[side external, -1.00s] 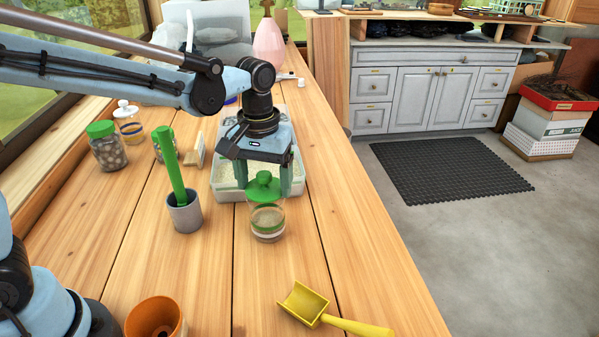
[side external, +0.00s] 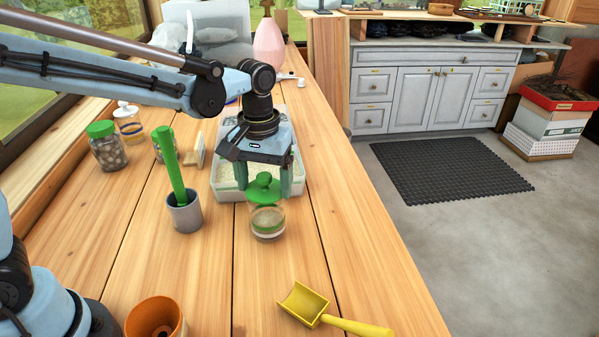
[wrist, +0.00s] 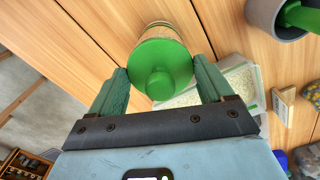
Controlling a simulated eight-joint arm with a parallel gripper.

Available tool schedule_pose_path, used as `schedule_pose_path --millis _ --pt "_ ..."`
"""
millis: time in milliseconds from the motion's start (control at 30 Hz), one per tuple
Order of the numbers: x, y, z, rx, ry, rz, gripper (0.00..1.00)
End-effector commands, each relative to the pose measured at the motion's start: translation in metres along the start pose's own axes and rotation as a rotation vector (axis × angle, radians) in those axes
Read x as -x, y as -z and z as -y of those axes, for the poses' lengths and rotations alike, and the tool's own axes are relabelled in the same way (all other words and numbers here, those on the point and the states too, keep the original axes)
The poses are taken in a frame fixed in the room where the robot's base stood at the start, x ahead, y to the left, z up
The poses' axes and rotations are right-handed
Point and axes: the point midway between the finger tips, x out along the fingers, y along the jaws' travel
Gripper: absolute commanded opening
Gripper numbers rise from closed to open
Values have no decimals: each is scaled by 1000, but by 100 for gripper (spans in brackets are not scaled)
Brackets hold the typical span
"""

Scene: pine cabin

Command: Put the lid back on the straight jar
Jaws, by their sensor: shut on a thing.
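The straight jar (side external: 267,224) is a short clear jar with banded contents, standing upright on the wooden bench. The green knobbed lid (side external: 264,190) is at the jar's mouth, roughly level; I cannot tell whether it touches the rim. My gripper (side external: 264,182) points down from above, shut on the lid with one finger at each side. In the wrist view my gripper (wrist: 162,76) has the round green lid (wrist: 160,66) between its fingertips. The jar (wrist: 160,30) shows just beyond the lid, mostly hidden by it.
A grey cup (side external: 186,215) with a green-handled tool stands left of the jar. A white tray (side external: 226,189) lies behind. A yellow scoop (side external: 304,303) and terracotta pot (side external: 154,320) are in front. A green-lidded jar (side external: 108,152) stands at left. The bench right of the jar is clear.

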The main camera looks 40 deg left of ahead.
Motion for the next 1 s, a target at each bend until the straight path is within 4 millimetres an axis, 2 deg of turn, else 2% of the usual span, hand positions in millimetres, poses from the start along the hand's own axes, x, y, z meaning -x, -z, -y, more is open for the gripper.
schedule_pose_path --millis 467,500,600,1000 --pt "0 0 0 0 0 0 52" --pt "0 0 0 0 0 0 83" --pt "0 0 0 0 0 0 99" --pt "0 0 0 0 0 0 100"
